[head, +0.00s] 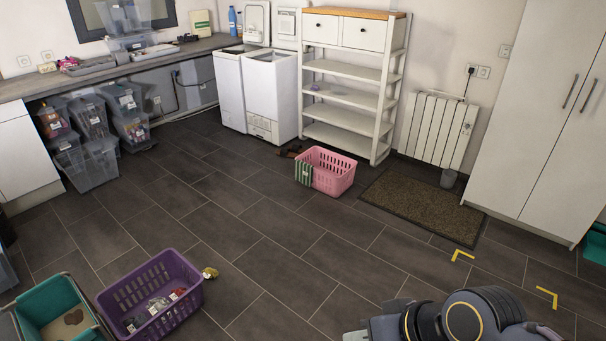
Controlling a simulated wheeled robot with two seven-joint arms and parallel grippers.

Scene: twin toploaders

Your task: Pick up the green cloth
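A green and white striped cloth (304,172) hangs over the left rim of a pink laundry basket (333,179) on the floor, in the middle of the head view. It looks like the green cloth. Its part inside the basket is hidden. My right arm comes in at the bottom right; its gripper (372,331) is at the bottom edge, well in front of the basket and apart from the cloth. The fingers are mostly cut off, so I cannot tell whether it is open. My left gripper is out of view.
A purple basket (159,270) with small items and a teal crate (51,287) stand at the lower left. Two white toploaders (270,98) and a shelf unit (346,130) stand behind the pink basket. A brown mat (425,204) lies right of it. The central floor is clear.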

